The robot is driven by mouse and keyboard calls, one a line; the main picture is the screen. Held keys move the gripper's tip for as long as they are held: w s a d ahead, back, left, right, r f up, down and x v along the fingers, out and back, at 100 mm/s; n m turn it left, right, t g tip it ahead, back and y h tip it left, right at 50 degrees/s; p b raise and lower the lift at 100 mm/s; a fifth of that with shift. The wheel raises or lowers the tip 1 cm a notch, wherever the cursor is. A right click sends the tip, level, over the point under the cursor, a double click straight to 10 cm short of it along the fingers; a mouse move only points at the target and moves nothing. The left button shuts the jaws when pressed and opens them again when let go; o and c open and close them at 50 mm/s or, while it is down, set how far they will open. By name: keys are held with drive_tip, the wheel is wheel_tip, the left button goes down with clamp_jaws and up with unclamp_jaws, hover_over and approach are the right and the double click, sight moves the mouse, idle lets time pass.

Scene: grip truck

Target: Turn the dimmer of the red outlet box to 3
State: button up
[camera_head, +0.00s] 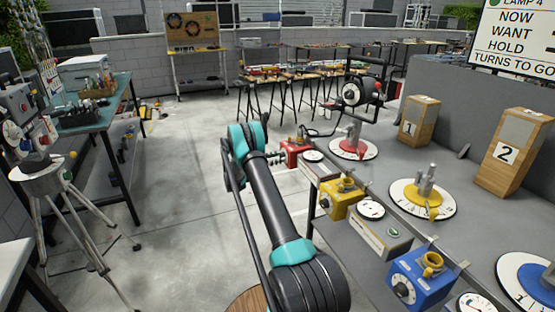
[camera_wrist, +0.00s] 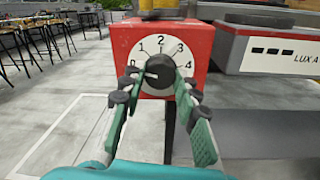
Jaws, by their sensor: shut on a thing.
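The red outlet box (camera_head: 294,151) stands at the far left edge of the bench in the head view. In the wrist view the red outlet box (camera_wrist: 206,45) fills the centre. Its white dial is marked 0 to 4, with the black dimmer knob (camera_wrist: 161,70) in the middle. In the head view my arm reaches the box's left side, and the fingers are small there.
A yellow box (camera_head: 341,198) and a blue box (camera_head: 420,279) stand nearer along the same bench edge.

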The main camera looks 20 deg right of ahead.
drive_tip(key=m+g, duration=0.1)
drive_tip(key=m, duration=2.3)
drive_tip(key=shift+w+a, duration=0.1)
drive_tip(key=shift+m+g, duration=0.3)
drive_tip(key=o, duration=1.2)
drive_tip(key=shift+c, duration=0.2)
drive_tip(key=shift+a, duration=0.1)
